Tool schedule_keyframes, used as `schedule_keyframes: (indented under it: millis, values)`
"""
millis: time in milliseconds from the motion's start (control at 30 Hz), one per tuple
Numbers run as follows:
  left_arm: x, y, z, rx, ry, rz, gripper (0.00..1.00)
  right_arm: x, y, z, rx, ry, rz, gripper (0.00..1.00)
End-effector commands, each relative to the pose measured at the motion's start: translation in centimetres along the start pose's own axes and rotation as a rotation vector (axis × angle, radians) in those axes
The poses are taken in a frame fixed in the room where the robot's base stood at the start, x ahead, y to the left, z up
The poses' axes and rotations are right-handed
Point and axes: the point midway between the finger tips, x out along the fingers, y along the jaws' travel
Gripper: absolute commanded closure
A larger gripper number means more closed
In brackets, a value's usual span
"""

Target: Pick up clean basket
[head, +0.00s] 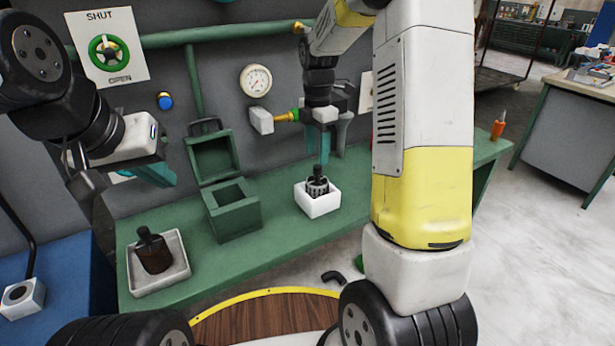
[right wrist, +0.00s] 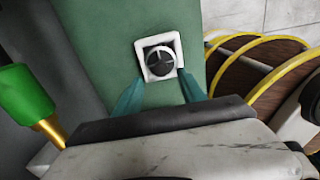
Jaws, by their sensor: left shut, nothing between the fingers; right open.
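A grey basket (head: 317,188) with a black knob handle stands upright in a white square holder (head: 319,207) on the green bench. A darker, brown basket (head: 154,254) with a black knob sits in a pale tray (head: 178,280) at the bench's left end. My right gripper (head: 327,140) is open above the grey basket, apart from it. In the right wrist view the grey basket (right wrist: 160,62) shows from above in its holder, just beyond the spread teal fingertips. My left gripper (head: 160,174) is shut and empty, at the left above the bench.
A green box (head: 234,222) with its lid raised stands between the two baskets. A gauge (head: 256,80), a green-handled fitting (head: 290,115) and a SHUT/OPEN valve (head: 108,52) are on the wall behind.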

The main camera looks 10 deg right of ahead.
Motion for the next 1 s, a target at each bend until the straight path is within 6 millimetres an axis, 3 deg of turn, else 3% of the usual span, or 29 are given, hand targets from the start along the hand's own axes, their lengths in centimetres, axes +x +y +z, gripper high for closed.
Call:
schedule_keyframes:
  millis: [400,667,900,933,1000]
  values:
    - [0.0,0.0,0.0,0.0,0.0,0.0,1.0,5.4,-0.2,0.3,0.003,0.0,0.0,0.52]
    - [0.0,0.0,0.0,0.0,0.0,0.0,1.0,5.7,-0.2,0.3,0.004,0.0,0.001,0.52]
    - [0.0,0.0,0.0,0.0,0.0,0.0,1.0,5.6,-0.2,0.3,0.004,0.0,0.001,0.95]
    - [0.0,0.0,0.0,0.0,0.0,0.0,1.0,5.6,-0.2,0.3,0.004,0.0,0.001,1.0]
    - [0.0,0.0,0.0,0.0,0.0,0.0,1.0,5.6,-0.2,0.3,0.004,0.0,0.002,1.0]
